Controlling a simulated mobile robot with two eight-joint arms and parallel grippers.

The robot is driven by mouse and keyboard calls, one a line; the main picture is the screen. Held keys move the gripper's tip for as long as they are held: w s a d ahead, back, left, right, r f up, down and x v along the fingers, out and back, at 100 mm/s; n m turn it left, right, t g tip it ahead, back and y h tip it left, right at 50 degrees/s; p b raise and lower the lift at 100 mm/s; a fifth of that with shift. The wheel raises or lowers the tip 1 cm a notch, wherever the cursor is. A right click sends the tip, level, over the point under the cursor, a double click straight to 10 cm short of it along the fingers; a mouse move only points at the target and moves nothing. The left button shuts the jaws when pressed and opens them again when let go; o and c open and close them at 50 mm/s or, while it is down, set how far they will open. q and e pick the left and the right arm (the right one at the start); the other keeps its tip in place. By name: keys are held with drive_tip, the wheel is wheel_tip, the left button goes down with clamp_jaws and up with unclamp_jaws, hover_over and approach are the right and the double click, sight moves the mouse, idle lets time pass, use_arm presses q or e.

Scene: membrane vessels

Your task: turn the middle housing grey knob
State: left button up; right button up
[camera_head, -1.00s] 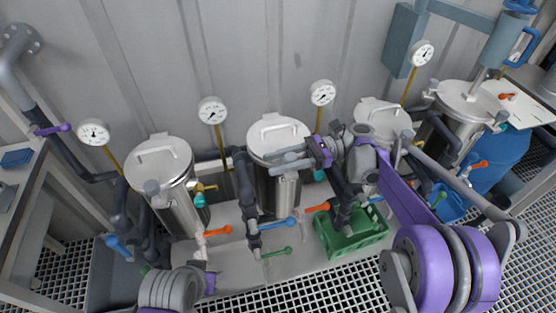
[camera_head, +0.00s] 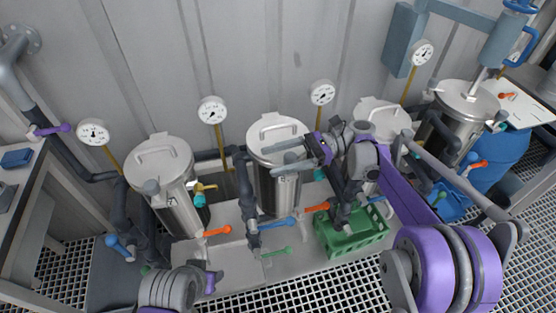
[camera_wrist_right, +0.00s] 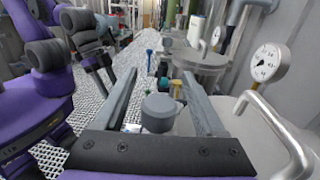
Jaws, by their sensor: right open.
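The middle housing (camera_head: 277,131) is an upright steel vessel with a handled lid. My right gripper (camera_head: 282,157) reaches over its front top edge from the right, with its two fingers apart. In the right wrist view, the grey knob (camera_wrist_right: 158,113) is a short round cap between the spread fingers of my right gripper (camera_wrist_right: 160,95), with a gap on each side. In the head view the knob is hidden by the gripper. My left arm shows at the bottom left of the head view; its fingers cannot be made out.
A left housing (camera_head: 160,160) and a right housing (camera_head: 382,115) flank the middle one. Pressure gauges (camera_head: 212,110) stand behind. Blue and orange valve handles (camera_head: 278,224) and a green crate (camera_head: 350,243) lie below. The lid handle (camera_wrist_right: 275,125) is close to the right finger.

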wheel_tip(320, 180, up, 9)
drive_tip(key=shift+p, duration=0.45)
